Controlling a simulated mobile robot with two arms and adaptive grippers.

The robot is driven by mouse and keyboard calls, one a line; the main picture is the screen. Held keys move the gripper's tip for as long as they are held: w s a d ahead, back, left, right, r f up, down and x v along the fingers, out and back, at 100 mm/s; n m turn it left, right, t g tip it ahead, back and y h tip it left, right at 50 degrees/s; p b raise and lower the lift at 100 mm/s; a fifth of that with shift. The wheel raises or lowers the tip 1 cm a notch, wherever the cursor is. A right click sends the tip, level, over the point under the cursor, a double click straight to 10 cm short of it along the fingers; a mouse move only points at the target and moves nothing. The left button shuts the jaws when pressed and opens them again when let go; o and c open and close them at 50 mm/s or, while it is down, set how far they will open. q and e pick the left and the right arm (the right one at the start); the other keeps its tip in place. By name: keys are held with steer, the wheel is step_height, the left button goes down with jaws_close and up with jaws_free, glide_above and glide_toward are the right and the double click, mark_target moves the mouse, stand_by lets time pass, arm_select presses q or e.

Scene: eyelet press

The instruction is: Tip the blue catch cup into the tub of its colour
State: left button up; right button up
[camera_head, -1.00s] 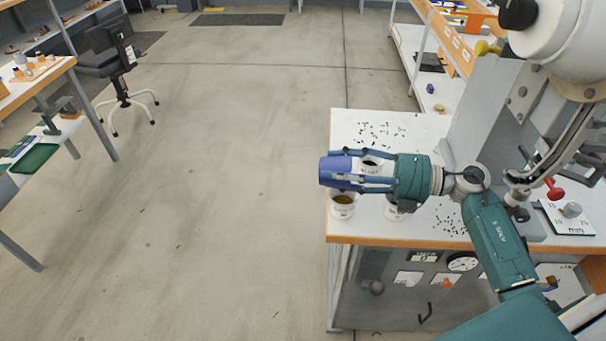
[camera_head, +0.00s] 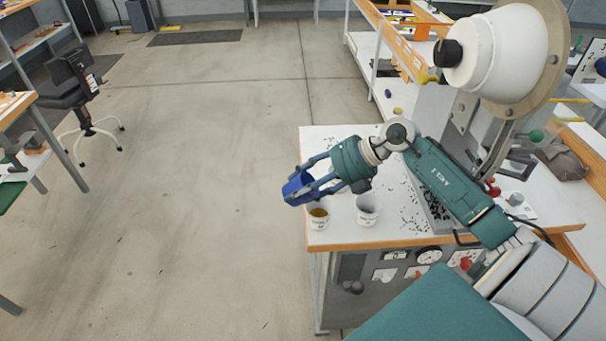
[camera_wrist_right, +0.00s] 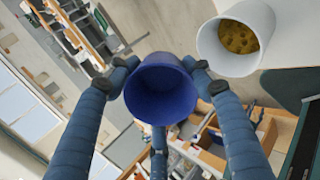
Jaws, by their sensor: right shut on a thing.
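The blue catch cup (camera_head: 297,189) is held in my right gripper (camera_head: 305,184), whose fingers are shut around it. The cup is tilted, beyond the left edge of the bench top in the head view. In the right wrist view the cup (camera_wrist_right: 160,95) shows its open mouth, and I see nothing inside. A white tub (camera_head: 319,220) with yellow contents stands just below the cup near the bench corner. This tub (camera_wrist_right: 237,38) is at the upper right in the right wrist view. Another white tub (camera_head: 367,211) stands to its right; its colour mark is unclear. My left gripper is out of view.
The white bench top (camera_head: 385,229) has small dark bits scattered on it. The press with a large white drum (camera_head: 500,55) stands over the right part. A shelf rack (camera_head: 385,75) is behind. The floor left of the bench is open.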

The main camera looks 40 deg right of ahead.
steer(key=g+h+p, duration=0.1)
steer(key=h+p, duration=0.1)
steer(key=p, duration=0.2)
steer(key=g+h+p, duration=0.2)
steer(key=h+p, duration=0.1)
steer(key=shift+f+p, duration=0.35)
steer(key=shift+d+f+g+h+p, duration=0.1)
steer(key=shift+f+g+h+p, duration=0.05)
steer(key=shift+g+h+p, duration=0.3)
steer(key=shift+f+g+h, duration=0.45)
steer(key=shift+g+h, duration=0.1)
steer(key=shift+h, duration=0.1)
steer(key=shift+s+d+f+g+h, duration=0.15)
steer(key=shift+f+g+h, duration=0.05)
steer(key=shift+g+h, duration=0.1)
